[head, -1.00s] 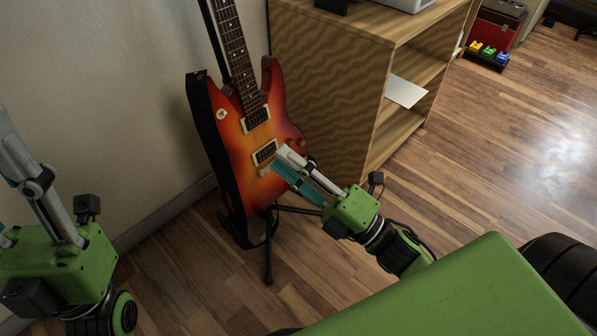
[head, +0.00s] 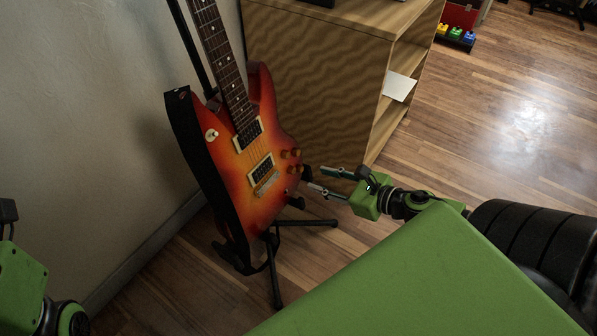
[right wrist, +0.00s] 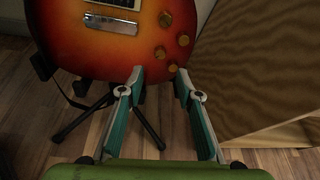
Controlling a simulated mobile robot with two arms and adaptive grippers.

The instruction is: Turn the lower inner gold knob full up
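A sunburst electric guitar (head: 238,180) leans on a black stand, its gold knobs (head: 285,153) grouped on the lower right of the body. I cannot tell for certain which is the lower inner knob. My right gripper (head: 316,179) is open and empty, just right of the guitar's edge.
The stand's black legs (head: 274,265) spread over the wooden floor below the guitar. A wooden shelf unit (head: 315,90) stands close behind on the right. A wall (head: 80,110) is on the left. Open floor (head: 490,130) lies at the right.

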